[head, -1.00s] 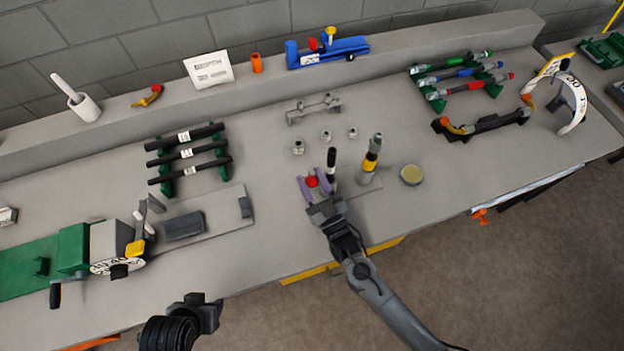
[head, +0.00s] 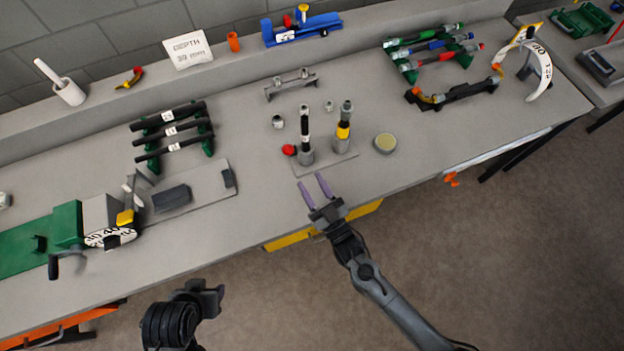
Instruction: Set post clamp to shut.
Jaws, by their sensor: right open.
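Two upright posts stand on a thin grey plate (head: 327,164) near the middle of the bench. The left post (head: 305,130) is black with a white label and has a grey collar at its base. A red knob (head: 288,150) sticks out to the left of that collar; I take it as the post clamp's knob. The right post (head: 343,130) has a yellow band. My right gripper (head: 310,182), with purple fingers, is open and empty just in front of the plate, apart from the knob. My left gripper (head: 206,299) is low in front of the bench; its fingers are unclear.
A round tan disc (head: 385,143) lies right of the posts. Small metal pieces and a grey bracket (head: 291,85) are behind them. A rack of black bars (head: 173,138) and a green crank machine (head: 65,230) are at left. Bench space in front of the plate is clear.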

